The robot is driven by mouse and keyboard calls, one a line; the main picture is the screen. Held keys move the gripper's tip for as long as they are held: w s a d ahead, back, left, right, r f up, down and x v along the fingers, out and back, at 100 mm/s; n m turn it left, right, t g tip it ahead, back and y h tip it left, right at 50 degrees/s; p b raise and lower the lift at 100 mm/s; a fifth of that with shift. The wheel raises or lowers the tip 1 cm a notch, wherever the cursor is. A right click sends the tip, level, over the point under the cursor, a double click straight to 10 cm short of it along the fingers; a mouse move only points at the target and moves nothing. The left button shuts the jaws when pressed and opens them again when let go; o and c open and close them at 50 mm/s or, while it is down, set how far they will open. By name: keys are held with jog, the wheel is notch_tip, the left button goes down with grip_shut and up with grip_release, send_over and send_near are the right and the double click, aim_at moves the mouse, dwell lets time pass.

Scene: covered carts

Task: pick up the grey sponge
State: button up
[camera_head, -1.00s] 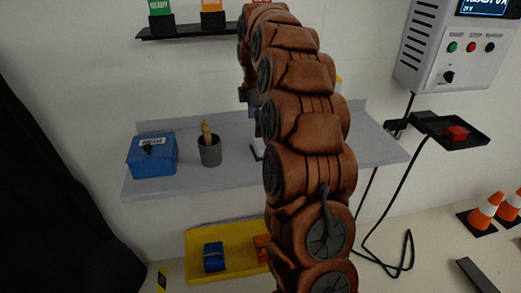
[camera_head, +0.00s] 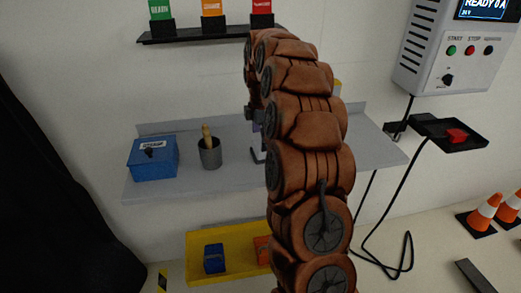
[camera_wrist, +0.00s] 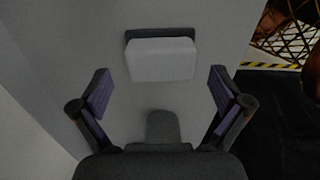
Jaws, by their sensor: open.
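In the wrist view, a pale grey block (camera_wrist: 161,60) with a dark strip along its far side lies on a grey surface; it looks like the grey sponge. My gripper (camera_wrist: 160,75) is open, with one purple-padded finger on each side of the block's near part. There is a gap between each finger and the block, and nothing is held. In the head view, my arm hides the sponge and most of my gripper.
The grey shelf (camera_head: 185,185) holds a blue box (camera_head: 152,170) and a grey cup (camera_head: 210,158) with a wooden-handled item, left of my arm. A yellow tray (camera_head: 238,272) lies below. A control box (camera_head: 440,60) and a black tray (camera_head: 470,146) are at right.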

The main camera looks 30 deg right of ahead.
jog(key=shift+f+p, duration=0.3)
jog(key=shift+f, duration=1.2)
jog(key=c, duration=1.2)
